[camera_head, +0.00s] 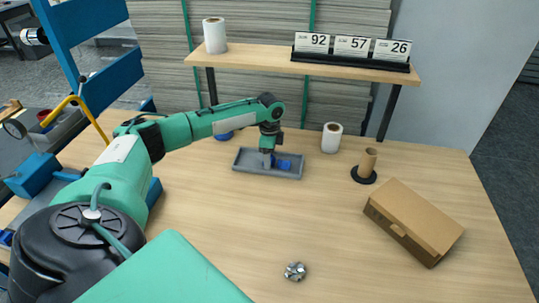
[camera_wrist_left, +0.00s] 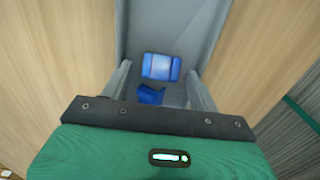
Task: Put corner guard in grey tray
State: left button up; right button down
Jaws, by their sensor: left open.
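The grey tray (camera_head: 245,160) lies on the wooden table near the back, and its floor and walls also show in the left wrist view (camera_wrist_left: 205,30). A blue piece that looks like the corner guard (camera_head: 284,164) lies inside the tray. In the left wrist view the blue shows as two patches, a brighter upper one (camera_wrist_left: 161,67) and a darker lower one; I cannot tell if they are one piece. My left gripper (camera_head: 267,163) points down into the tray. Its fingers (camera_wrist_left: 160,90) are apart, with the blue between and just beyond them. My right gripper is not in view.
A white roll (camera_head: 331,138), a cardboard tube on a black base (camera_head: 367,164) and a brown box (camera_head: 414,222) stand right of the tray. A small metal cluster (camera_head: 295,271) lies at the front. A shelf (camera_head: 260,56) spans the back. The middle table is clear.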

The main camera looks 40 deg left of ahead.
pick_arm(q)
jog(key=shift+r, duration=0.1)
jog(key=shift+r, duration=0.3)
notch_tip(320, 180, up, 12)
jog(key=b, duration=0.1)
jog(key=shift+f, duration=0.25)
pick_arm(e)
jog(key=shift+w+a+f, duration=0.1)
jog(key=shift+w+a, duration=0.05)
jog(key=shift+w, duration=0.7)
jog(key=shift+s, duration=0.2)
